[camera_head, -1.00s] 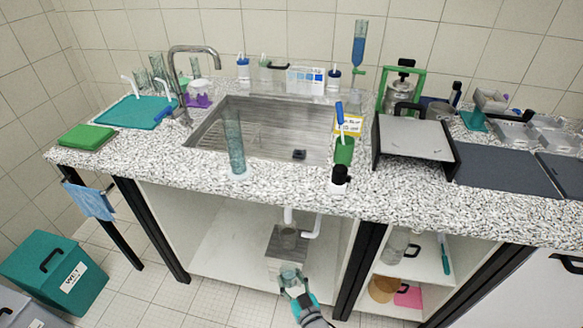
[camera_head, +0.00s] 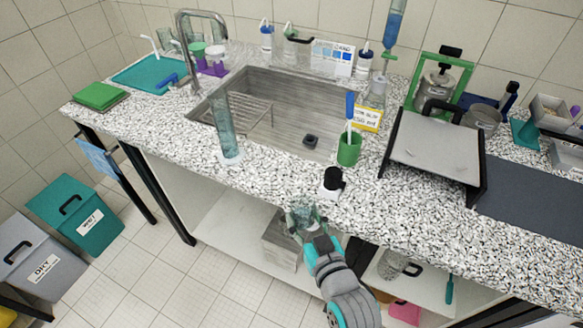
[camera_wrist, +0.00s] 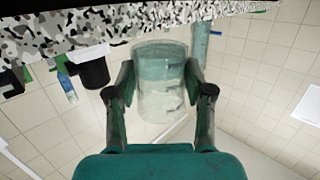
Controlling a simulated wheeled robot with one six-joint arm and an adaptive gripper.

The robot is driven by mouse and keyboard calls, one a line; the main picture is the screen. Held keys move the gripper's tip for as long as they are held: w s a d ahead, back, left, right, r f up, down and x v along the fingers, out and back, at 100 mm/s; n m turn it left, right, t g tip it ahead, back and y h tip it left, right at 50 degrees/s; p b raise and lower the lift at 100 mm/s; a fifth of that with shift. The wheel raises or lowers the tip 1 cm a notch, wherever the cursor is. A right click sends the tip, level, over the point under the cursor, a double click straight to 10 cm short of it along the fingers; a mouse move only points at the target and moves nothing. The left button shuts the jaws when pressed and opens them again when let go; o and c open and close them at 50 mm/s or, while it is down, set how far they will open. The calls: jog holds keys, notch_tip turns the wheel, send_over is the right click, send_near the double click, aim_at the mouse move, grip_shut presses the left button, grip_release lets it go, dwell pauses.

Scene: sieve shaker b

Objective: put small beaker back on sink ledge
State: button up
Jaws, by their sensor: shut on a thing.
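My gripper (camera_head: 306,232) is shut on the small beaker (camera_head: 301,213), a clear, slightly teal glass cup. In the wrist view the beaker (camera_wrist: 161,85) sits between the two fingers (camera_wrist: 160,95). In the head view it is just off the front edge of the counter, below the black-capped bottle, apart from any surface as far as I can tell. The sink (camera_head: 268,126) lies behind it, set in the speckled counter. The speckled front ledge of the sink (camera_head: 275,172) is bare between the tall cylinder and the black-capped bottle.
A tall clear cylinder (camera_head: 226,128) stands left on the front ledge. A white bottle with a black cap (camera_head: 332,181) and a green cup with a brush (camera_head: 349,150) stand right. A yellow sign (camera_head: 367,119) stands behind the cup. The counter edge (camera_head: 250,182) is close to my gripper.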

aim_at(299, 202)
jog(key=x, duration=0.5)
jog(key=r+x, duration=0.1)
jog(key=x, duration=0.4)
jog(key=r+x, duration=0.1)
jog(key=x, duration=0.4)
jog(key=shift+w+a+r, duration=0.2)
jog(key=shift+w+r, duration=0.05)
jog(key=shift+w+a+f, duration=0.1)
jog(key=shift+w+a, duration=0.05)
jog(key=shift+w, duration=0.25)
jog(key=shift+f, duration=0.1)
jog(key=o, duration=1.2)
jog(key=shift+o, duration=0.2)
jog(key=v, duration=1.2)
